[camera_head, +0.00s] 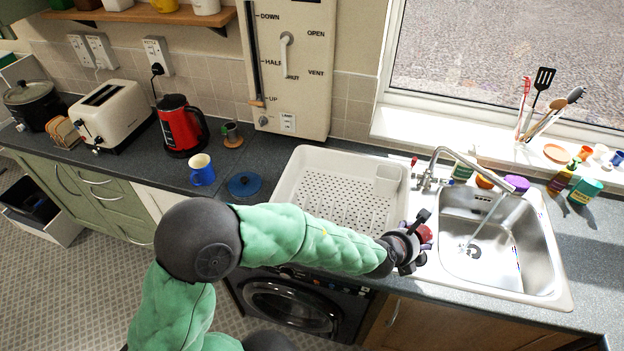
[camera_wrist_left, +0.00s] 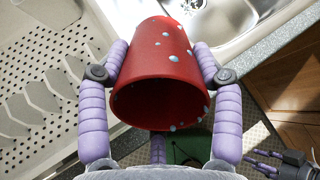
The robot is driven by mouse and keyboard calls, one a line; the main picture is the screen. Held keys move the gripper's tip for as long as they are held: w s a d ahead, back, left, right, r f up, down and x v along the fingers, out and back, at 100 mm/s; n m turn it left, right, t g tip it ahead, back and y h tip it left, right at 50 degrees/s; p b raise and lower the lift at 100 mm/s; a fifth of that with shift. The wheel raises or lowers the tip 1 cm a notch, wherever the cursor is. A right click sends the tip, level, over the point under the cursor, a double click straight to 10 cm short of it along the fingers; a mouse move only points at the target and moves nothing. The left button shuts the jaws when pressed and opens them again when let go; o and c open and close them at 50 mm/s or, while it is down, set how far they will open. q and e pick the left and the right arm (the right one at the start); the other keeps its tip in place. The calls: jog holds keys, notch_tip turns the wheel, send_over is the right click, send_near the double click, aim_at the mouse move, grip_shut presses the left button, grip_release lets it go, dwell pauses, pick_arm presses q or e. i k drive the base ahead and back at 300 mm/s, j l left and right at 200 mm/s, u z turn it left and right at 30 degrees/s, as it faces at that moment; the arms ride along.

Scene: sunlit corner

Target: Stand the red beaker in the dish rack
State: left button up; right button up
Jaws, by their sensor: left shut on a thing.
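My left gripper (camera_head: 418,238) is shut on the red beaker (camera_wrist_left: 168,55). In the left wrist view, purple fingers grip the beaker from both sides, and its wide open mouth faces the camera. Pale drops dot its side. In the head view only a small part of the beaker shows behind the gripper. The white dish rack (camera_head: 291,186) stands left of the sink; its slotted floor (camera_wrist_left: 40,125) and grey dividers show at left in the wrist view. The gripper is at the rack's front right, beside the sink. My right gripper (camera_wrist_left: 264,159) is open and empty at the wrist view's lower right.
The steel sink (camera_head: 490,255) has its tap (camera_head: 450,157) running. Bottles and a purple item (camera_head: 517,184) stand around the sink's back edge. The rack floor looks mostly clear.

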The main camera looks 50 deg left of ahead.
aim_at(318, 179)
jog(key=k+j+u, duration=0.35)
jog(key=k+j, duration=0.2)
jog(key=j, duration=0.15)
jog(key=k+j+u, duration=0.2)
jog(key=j, duration=0.25)
jog(key=k, duration=0.05)
